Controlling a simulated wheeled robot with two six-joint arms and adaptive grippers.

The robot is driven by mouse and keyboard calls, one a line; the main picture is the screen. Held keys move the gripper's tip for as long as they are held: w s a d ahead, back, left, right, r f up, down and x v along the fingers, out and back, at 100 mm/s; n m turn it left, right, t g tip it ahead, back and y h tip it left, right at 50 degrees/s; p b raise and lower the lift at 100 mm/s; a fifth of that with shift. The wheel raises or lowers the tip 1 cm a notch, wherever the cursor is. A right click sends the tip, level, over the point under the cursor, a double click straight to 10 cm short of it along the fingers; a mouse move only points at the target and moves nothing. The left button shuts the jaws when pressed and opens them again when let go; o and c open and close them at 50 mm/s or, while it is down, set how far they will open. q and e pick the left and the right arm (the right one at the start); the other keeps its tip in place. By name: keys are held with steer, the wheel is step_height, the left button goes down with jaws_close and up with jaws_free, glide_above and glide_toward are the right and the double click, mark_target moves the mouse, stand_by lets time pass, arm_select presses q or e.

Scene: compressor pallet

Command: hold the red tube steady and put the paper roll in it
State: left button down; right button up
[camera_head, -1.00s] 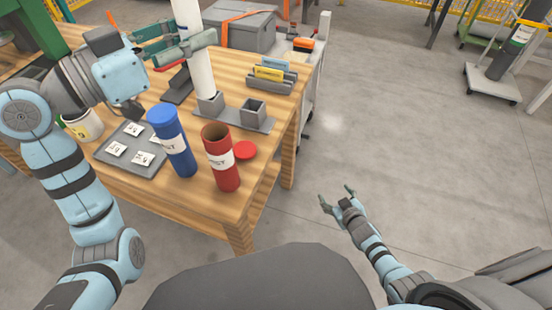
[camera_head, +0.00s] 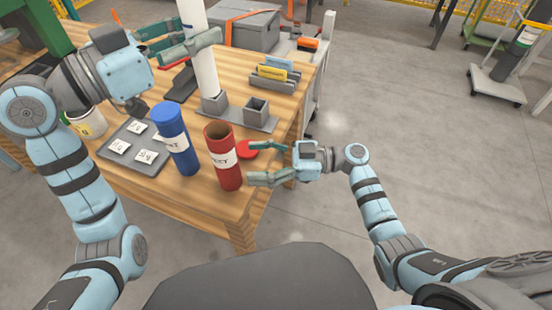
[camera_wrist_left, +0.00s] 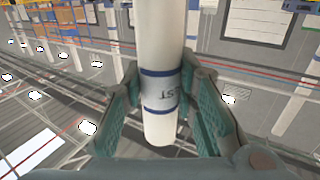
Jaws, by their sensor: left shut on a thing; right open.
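The red tube (camera_head: 224,170) stands upright on the wooden table with its open top showing. The paper roll (camera_head: 203,72) is a tall white cylinder behind it, upright, its lower end at the left grey square socket; I cannot tell whether it is still inside. My left gripper (camera_head: 200,43) is shut on the roll high up. The left wrist view shows the fingers on either side of the roll (camera_wrist_left: 158,60), near an end with a blue-banded label. My right gripper (camera_head: 254,163) is open and empty, its fingers pointing at the red tube from the right, apart from it.
A blue tube (camera_head: 174,140) stands close left of the red one. A red lid (camera_head: 246,149) lies behind the right fingers. A grey holder (camera_head: 236,119) with an empty socket, a grey tray of labelled cards (camera_head: 150,168) and a card rack (camera_head: 276,80) are also on the table.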

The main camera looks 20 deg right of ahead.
mark_target(226, 162)
steer(key=x, duration=0.7)
steer(key=shift+a, duration=0.2)
steer(key=c, duration=1.3)
arm_select(q)
step_height(226, 162, down, 13)
arm_select(e)
steer(key=shift+o, duration=0.2)
arm_select(q)
steer(key=c, duration=1.2)
jaws_free()
steer(key=shift+a, duration=0.1)
